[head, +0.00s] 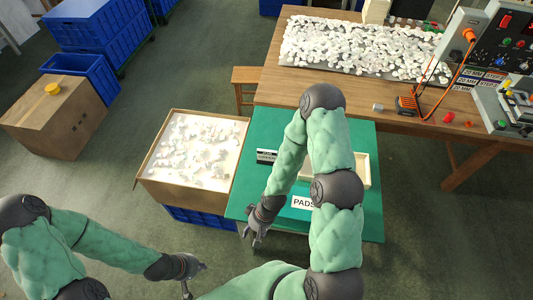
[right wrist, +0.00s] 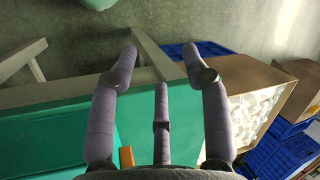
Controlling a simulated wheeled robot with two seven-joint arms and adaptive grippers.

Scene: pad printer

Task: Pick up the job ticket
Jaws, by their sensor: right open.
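A small black-and-white card (head: 266,156), which looks like the job ticket, lies on the green table (head: 262,124) near its left edge; its print is too small to read. My right gripper (head: 255,234) is at the table's front left edge, nearer than the card and apart from it. In the right wrist view the fingers of my right gripper (right wrist: 160,72) are spread and empty, with the green table (right wrist: 50,135) on the left. My left gripper (head: 191,276) is low at the front, away from the table; its fingers are too small to judge.
A pale tray (head: 365,170) and a "PADS" label (head: 301,202) on the green table are partly hidden by my right arm. An open carton (head: 155,190) of white pieces stands at its left. A wooden bench (head: 285,85) with white parts and machines is behind.

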